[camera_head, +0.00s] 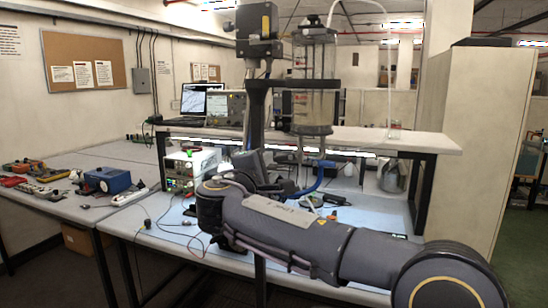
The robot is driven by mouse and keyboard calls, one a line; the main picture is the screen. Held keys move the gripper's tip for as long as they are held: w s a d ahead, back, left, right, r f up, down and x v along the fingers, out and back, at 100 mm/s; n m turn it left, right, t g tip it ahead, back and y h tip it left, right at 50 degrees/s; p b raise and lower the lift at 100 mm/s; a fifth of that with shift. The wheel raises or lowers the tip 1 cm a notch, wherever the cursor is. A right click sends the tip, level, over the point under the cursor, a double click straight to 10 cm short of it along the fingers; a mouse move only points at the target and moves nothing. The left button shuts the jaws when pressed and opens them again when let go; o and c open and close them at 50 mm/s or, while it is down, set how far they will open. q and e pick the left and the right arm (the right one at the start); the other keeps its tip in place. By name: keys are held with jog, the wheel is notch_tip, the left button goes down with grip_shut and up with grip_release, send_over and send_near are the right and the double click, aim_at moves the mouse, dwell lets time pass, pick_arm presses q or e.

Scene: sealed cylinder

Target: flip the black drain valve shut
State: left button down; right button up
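The clear sealed cylinder (314,92) stands upright in a frame above the bench, with dark bands and a pale tube at its top. Below it, pale fittings lead down to a blue hose (320,178). The black drain valve is too small and dark for me to make out surely in this area. My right arm reaches in from the lower right and bends back at the left. My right gripper (284,186) is under the cylinder, close to the blue hose. Its fingers are small and dark, and I cannot see whether they touch anything. My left gripper is out of view.
A raised shelf (432,143) runs behind, with a laptop (202,99) at its left. A dark post stands left of the cylinder. A white instrument (192,166), thin cables and small tools lie on the bench. A metal container (393,176) is at right.

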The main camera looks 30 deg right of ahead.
aim_at(279, 159)
jog(key=p+x, duration=0.2)
jog(key=x, duration=0.5)
jog(key=shift+r, duration=0.1)
jog(key=shift+w+d, duration=0.25)
jog(key=shift+d, duration=0.05)
